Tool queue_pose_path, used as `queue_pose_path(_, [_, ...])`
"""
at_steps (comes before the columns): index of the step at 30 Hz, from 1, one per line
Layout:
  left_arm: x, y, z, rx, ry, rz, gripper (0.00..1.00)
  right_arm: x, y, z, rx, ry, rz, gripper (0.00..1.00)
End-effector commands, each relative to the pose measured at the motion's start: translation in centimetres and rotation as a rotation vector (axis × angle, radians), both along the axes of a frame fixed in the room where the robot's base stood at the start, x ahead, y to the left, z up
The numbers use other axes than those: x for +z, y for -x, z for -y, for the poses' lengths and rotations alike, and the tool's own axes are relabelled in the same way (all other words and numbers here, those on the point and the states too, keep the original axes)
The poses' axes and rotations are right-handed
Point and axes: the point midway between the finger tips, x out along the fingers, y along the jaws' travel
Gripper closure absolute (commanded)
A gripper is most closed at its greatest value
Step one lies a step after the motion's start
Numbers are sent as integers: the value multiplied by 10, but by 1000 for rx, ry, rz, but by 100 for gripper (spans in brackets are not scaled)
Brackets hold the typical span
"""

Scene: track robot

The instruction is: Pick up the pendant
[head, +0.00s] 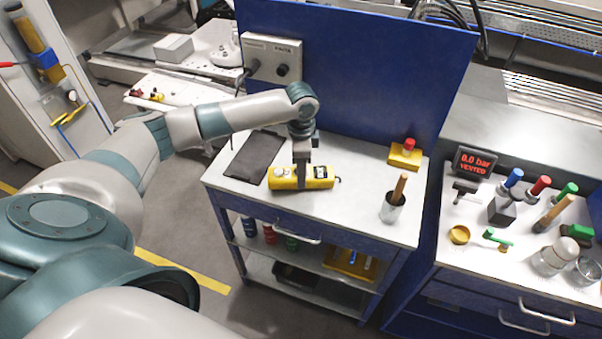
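The yellow pendant (320,178) lies on its side on the light top of the blue workbench (345,225), with pale round controls on its upper face. My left arm reaches in from the left, and its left gripper (301,183) points down at the middle of the pendant. The fingers overlap the pendant in the picture and hide a strip of it. They are seen edge-on, so I cannot tell whether they grip it. My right gripper is not in view.
A dark mat (255,158) lies left of the pendant. A yellow box with a red button (405,155) and a cup with a wooden-handled tool (392,207) stand to the right. A blue panel (365,85) rises behind. The bench's front strip is clear.

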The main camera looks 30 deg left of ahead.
Motion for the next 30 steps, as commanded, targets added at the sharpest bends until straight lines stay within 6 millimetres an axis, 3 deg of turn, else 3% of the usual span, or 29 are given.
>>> queue_pose_path(7, [31,-2,0,0,1,8,99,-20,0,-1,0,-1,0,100])
queue_pose_path(21, [81,34,77,-4,3,6,99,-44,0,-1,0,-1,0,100])
queue_pose_path(30, [100,48,103,-2,1,3,99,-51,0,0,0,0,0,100])
